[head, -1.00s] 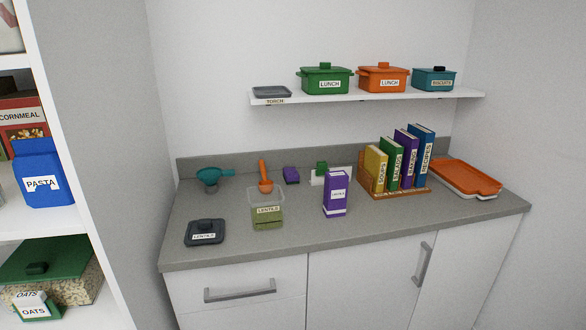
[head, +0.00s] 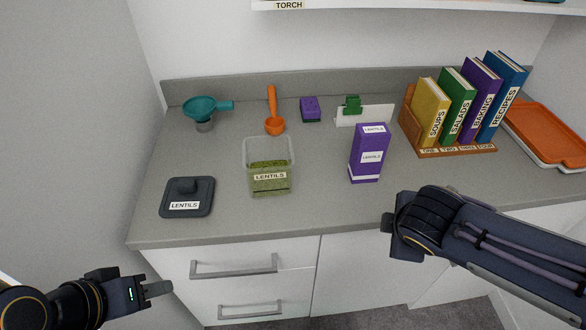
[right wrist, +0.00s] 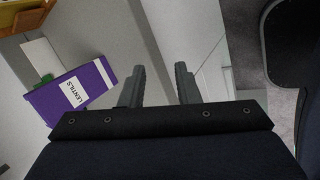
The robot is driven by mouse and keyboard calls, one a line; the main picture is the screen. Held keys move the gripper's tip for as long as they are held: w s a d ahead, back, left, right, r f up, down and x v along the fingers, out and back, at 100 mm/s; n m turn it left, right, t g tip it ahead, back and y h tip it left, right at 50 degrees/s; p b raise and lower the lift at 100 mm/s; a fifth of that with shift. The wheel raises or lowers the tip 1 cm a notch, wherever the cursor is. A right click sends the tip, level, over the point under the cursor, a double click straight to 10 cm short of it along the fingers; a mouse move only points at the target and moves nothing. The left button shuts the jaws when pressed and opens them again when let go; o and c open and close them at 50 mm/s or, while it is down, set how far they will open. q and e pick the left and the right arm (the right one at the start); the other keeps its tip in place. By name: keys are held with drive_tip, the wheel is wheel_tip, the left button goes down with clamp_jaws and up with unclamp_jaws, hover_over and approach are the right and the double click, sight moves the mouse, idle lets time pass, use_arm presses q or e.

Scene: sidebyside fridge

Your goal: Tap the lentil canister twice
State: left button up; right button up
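The lentil canister (head: 270,170) is a clear, open-topped container with green lentils inside and a "LENTILS" label on its front. It stands upright near the middle of the counter. A dark grey lid (head: 187,196) labelled "LENTILS" lies left of it. A purple "LENTILS" box (head: 368,153) stands to its right and also shows in the right wrist view (right wrist: 72,93). My left gripper (head: 157,289) is low at the left, in front of the counter and apart from the canister; its opening is unclear. My right gripper (right wrist: 160,84) has its fingers apart, with nothing between them.
A teal funnel (head: 205,110), an orange scoop (head: 273,122), a purple block (head: 310,109) and a green clip on a white card (head: 366,115) are at the back. A book rack (head: 457,151) and an orange-lidded tray (head: 546,133) are at the right. A shelf (head: 400,6) hangs above.

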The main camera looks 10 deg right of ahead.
drive_tip(key=w+a+r+n+t, duration=0.35)
drive_tip(key=w+a+n, duration=0.35)
drive_tip(key=n, duration=0.4)
drive_tip(key=n+t+y, duration=0.3)
drive_tip(key=n+t, duration=0.2)
drive_tip(key=n, duration=0.6)
approach(291, 154)
drive_tip(key=shift+g, duration=0.25)
drive_tip(key=x, duration=1.2)
drive_tip(key=shift+w+d+r, duration=0.1)
drive_tip(key=shift+r, duration=0.15)
clamp_jaws()
